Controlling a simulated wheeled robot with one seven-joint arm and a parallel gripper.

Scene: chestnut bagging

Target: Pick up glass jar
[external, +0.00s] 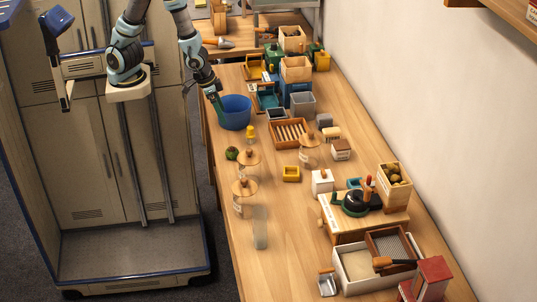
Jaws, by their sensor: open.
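Glass jars with round wooden lids stand on the wooden table: one near its left edge (244,205), one just behind it (249,172), and one farther right (309,157). A tall clear lidless glass vessel (261,236) stands in front of them. I cannot tell which one is the task's jar. My gripper (218,104) is open, pointing down at the left rim of a blue bowl (236,114), well behind the jars. The fingers are small here; I cannot tell whether they touch the bowl.
A small yellow-topped bottle (250,135), a dark green round thing (232,153) and a yellow tray (291,174) stand near the jars. A slatted wooden tray (289,134) lies right of the bowl. Boxes crowd the right side. The front left tabletop is fairly clear.

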